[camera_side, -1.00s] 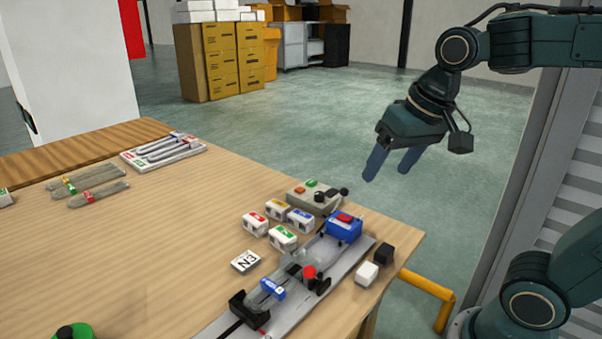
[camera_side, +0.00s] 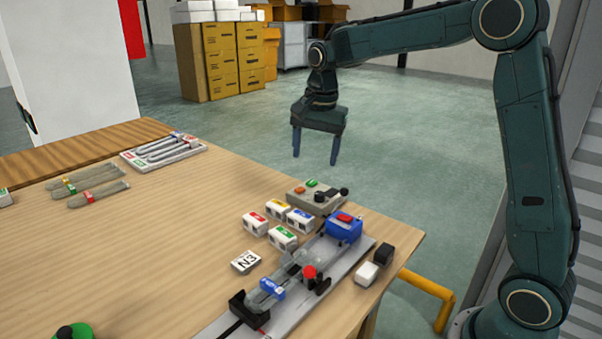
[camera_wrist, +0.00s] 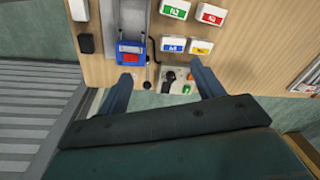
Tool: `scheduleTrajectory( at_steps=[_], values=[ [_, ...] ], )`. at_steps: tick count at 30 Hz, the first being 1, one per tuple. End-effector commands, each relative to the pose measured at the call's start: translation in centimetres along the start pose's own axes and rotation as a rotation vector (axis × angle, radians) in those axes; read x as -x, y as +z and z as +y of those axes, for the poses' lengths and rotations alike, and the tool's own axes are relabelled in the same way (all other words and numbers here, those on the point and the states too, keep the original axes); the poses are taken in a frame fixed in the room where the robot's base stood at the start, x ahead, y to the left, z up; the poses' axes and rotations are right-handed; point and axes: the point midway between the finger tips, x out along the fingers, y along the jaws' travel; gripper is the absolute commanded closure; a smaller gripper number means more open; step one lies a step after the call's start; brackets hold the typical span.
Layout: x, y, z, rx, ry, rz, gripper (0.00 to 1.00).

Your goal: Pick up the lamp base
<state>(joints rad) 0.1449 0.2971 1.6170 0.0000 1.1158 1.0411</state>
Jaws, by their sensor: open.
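No part in view is clearly marked as the lamp base, and I cannot tell which one it is. A clear glass piece with a blue band (camera_side: 271,289) lies on the grey rail (camera_side: 325,287) at the table's front. Glass tubes with coloured bands (camera_side: 90,181) lie at the left of the table. Bent glass tubes sit in a white tray (camera_side: 130,158) behind them. My gripper (camera_side: 315,158) is open and empty, fingers down, above and beyond the table's back edge. In the wrist view, my gripper (camera_wrist: 161,80) has its fingers spread either side of the grey control box (camera_wrist: 174,76).
White boxes with coloured labels (camera_side: 281,237) stand beside the control box (camera_side: 312,194). A blue unit (camera_side: 344,228) sits on the rail's far end. A black block (camera_side: 384,254) and a white block (camera_side: 367,273) stand to its right. The middle of the table is clear.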

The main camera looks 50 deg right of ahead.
Motion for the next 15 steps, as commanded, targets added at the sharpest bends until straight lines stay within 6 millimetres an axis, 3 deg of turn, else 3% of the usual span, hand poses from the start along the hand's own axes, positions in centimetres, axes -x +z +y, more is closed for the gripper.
scheduleTrajectory(
  at_steps=[9,15],
  values=[
    [-5.7,-3.8,-3.3,-0.249,0.076,-0.032,0.33],
    [-7.8,-5.0,-4.1,-0.336,0.102,-0.038,0.33]
  ],
)
